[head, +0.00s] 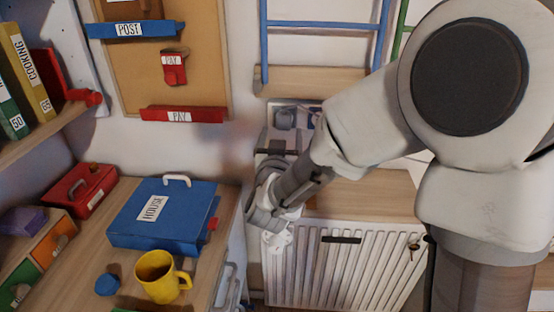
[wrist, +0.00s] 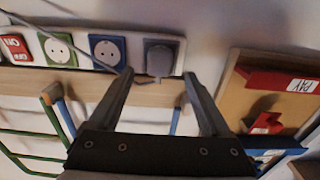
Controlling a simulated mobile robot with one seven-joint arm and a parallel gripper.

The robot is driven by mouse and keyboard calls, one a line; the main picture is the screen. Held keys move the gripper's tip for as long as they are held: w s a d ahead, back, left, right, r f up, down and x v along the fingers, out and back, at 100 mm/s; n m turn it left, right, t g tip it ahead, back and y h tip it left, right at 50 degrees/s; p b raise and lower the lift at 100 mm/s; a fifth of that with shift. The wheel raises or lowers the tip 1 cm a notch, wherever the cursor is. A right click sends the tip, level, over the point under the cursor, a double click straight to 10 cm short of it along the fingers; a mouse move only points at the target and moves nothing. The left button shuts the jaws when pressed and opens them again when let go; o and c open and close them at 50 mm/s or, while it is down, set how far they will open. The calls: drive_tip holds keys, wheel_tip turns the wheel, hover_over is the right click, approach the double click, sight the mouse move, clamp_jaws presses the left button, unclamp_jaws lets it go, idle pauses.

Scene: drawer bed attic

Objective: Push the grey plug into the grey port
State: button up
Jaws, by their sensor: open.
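A grey block (wrist: 160,56), which looks like the grey plug at the grey port, is at the right end of the white socket strip in the wrist view. It also shows in the head view (head: 285,118). The port's face is hidden or merges with the block, and I cannot tell how far in the plug sits. My gripper (wrist: 158,77) is open, its fingers spread to either side just below the block, with nothing clearly between them.
Blue (wrist: 107,50) and green (wrist: 58,49) sockets and a red switch (wrist: 15,48) share the strip. A thin grey cable (wrist: 60,42) crosses in front. A wooden rail (wrist: 70,82) runs below. A blue ladder (head: 320,24) and a pin board (head: 205,75) flank the strip.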

drive_tip(key=s+b, duration=0.4)
drive_tip(key=s, duration=0.7)
drive_tip(key=shift+s+a, duration=0.2)
drive_tip(key=shift+s, duration=0.2)
